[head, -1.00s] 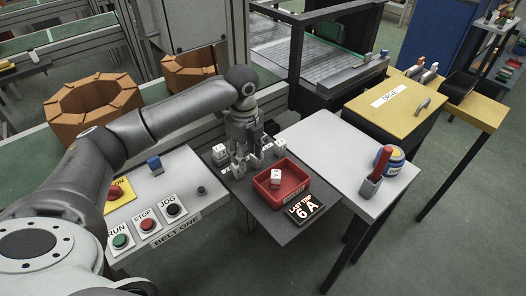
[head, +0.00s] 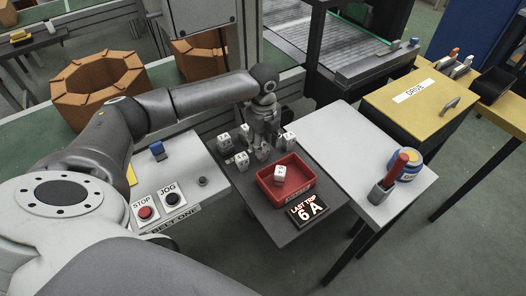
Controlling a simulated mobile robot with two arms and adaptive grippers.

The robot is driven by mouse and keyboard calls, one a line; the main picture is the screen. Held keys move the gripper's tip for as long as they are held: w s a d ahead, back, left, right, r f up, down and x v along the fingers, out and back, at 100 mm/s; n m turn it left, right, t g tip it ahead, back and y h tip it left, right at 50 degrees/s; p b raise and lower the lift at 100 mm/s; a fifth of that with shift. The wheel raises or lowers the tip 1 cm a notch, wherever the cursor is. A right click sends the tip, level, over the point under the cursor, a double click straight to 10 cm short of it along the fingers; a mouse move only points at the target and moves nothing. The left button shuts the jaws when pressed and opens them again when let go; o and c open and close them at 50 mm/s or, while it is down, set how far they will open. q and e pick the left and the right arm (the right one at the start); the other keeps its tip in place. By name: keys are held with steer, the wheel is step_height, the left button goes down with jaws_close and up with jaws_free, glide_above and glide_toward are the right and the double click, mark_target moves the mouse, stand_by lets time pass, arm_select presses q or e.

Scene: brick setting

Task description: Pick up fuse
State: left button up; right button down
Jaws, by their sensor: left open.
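One more fuse (head: 279,174) sits inside a red tray (head: 298,193). My left gripper (head: 264,155) points down among the fuses on the shelf, behind the tray. It is open, and I see nothing held in it. The gripper hides part of the shelf behind it. My right gripper is not in view.
A "LAST TRIP 6 A" sign (head: 307,210) lies in front of the tray. The control panel with stop button (head: 146,213) is left. A pale table (head: 350,150) at right holds a red-handled tool (head: 395,175) and a blue-yellow tin (head: 407,165).

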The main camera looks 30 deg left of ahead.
mark_target(262, 146)
arm_select(q)
step_height(262, 146, down, 2)
steer(key=shift+s+a+f, duration=0.1)
steer(key=shift+a+f, duration=0.05)
steer(key=shift+f, duration=0.45)
steer(key=c, duration=0.8)
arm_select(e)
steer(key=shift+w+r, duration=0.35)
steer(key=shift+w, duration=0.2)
arm_select(q)
steer(key=shift+r, duration=0.15)
